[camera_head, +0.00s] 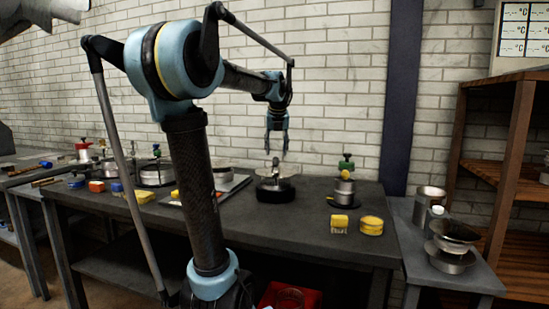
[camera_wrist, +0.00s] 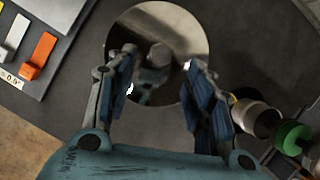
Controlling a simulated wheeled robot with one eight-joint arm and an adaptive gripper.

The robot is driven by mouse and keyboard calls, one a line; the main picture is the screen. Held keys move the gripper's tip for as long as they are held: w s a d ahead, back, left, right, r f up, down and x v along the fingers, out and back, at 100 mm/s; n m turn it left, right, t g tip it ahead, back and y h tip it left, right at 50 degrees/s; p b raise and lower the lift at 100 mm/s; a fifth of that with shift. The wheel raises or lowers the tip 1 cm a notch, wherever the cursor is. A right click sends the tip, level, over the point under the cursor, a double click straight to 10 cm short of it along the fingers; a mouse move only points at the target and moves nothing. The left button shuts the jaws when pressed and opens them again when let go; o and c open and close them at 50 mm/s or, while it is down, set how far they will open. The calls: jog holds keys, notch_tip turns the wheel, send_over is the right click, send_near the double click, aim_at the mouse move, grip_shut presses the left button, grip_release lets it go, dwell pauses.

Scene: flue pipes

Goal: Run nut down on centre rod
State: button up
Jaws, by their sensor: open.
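My gripper (camera_head: 277,152) points down above the bench, over a small assembly with a black base (camera_head: 275,194) and a shiny metal top (camera_head: 273,181). A gap shows between the fingertips and the assembly. In the wrist view the two blue-padded fingers of my gripper (camera_wrist: 162,62) are spread apart with nothing held. Below them lies a round mirror-like metal disc (camera_wrist: 185,25). A pale blurred shape shows near the disc's middle; I cannot tell whether it is the rod, the nut or a reflection.
A metal pot-like part with a green knob (camera_head: 347,164) stands to the right of the assembly. A yellow block (camera_head: 339,222) and a yellow round tin (camera_head: 371,225) sit near the front. A tray (camera_head: 237,184) lies left. A side table (camera_head: 462,272) holds metal parts.

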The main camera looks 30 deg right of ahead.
jog(key=v, duration=0.6)
notch_tip(320, 180, up, 7)
jog(key=n+g+y, duration=0.2)
jog(key=n+g, duration=0.2)
jog(key=n, duration=2)
send_over(276, 160)
jog(key=f, duration=1.7)
jog(key=shift+w+d+f, duration=0.35)
jog(key=shift+f, duration=0.05)
jog(key=shift+c, duration=0.3)
